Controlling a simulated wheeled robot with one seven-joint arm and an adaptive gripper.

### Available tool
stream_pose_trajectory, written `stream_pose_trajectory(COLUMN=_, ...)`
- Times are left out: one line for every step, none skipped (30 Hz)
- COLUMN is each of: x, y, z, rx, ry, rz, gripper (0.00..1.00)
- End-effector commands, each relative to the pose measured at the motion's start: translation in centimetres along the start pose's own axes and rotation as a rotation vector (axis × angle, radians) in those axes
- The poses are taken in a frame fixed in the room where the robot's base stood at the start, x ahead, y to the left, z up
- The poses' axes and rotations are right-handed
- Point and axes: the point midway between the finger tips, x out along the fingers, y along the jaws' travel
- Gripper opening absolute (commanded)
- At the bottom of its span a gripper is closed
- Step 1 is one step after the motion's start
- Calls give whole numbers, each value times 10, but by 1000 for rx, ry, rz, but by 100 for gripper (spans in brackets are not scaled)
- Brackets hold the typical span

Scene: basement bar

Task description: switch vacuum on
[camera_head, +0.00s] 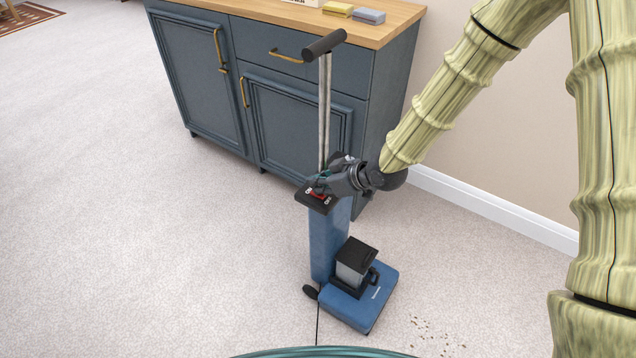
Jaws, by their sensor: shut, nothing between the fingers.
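A blue upright vacuum (331,241) stands on the carpet in front of a dark cabinet. Its metal pole rises to a black T-shaped handle (323,44). A red switch (319,194) sits on the black panel on top of its body, with small white labels at either end. My gripper (321,184) is shut and empty. Its fingertips are at the panel beside the red switch, and I cannot tell whether they touch it. The gripper and arm come in from the right and partly cover the panel and pole base.
The blue-grey cabinet (300,118) with a wooden top (270,10) stands close behind the vacuum. A yellow sponge (337,9) and a grey one (368,15) lie on it. Crumbs (432,335) lie on the carpet at the lower right. The carpet on the left is clear.

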Motion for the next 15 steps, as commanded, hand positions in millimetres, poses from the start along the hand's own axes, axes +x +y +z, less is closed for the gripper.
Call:
stream_pose_trajectory(x=-2, y=0, z=-3, rx=0, ry=-1, rz=0, gripper=0)
stream_pose_trajectory(x=-4, y=0, z=-5, rx=0, ry=0, rz=0, gripper=0)
stream_pose_trajectory(x=-6, y=0, z=-8, rx=0, ry=0, rz=0, gripper=0)
stream_pose_trajectory(x=-7, y=0, z=-11, rx=-1, ry=0, rz=0, gripper=0)
stream_pose_trajectory(x=-9, y=0, z=-14, rx=-1, ry=1, rz=0, gripper=0)
stream_pose_trajectory(x=-11, y=0, z=-18, rx=-1, ry=1, rz=0, gripper=0)
stream_pose_trajectory(x=-13, y=-1, z=-21, rx=-1, ry=1, rz=0, gripper=0)
stream_pose_trajectory(x=-15, y=-1, z=-24, rx=-2, ry=1, rz=0, gripper=0)
stream_pose_trajectory(x=-18, y=-1, z=-28, rx=-2, ry=2, rz=-1, gripper=0)
stream_pose_trajectory(x=-19, y=-1, z=-30, rx=-2, ry=2, rz=-1, gripper=0)
stream_pose_trajectory(x=-21, y=-1, z=-33, rx=-2, ry=2, rz=-1, gripper=0)
stream_pose_trajectory(x=-23, y=-1, z=-37, rx=-2, ry=2, rz=-1, gripper=0)
stream_pose_trajectory(x=-25, y=-1, z=-40, rx=-2, ry=2, rz=-1, gripper=0)
stream_pose_trajectory(x=-29, y=0, z=-38, rx=-1, ry=3, rz=1, gripper=0)
stream_pose_trajectory(x=-36, y=0, z=-39, rx=-1, ry=4, rz=2, gripper=0)
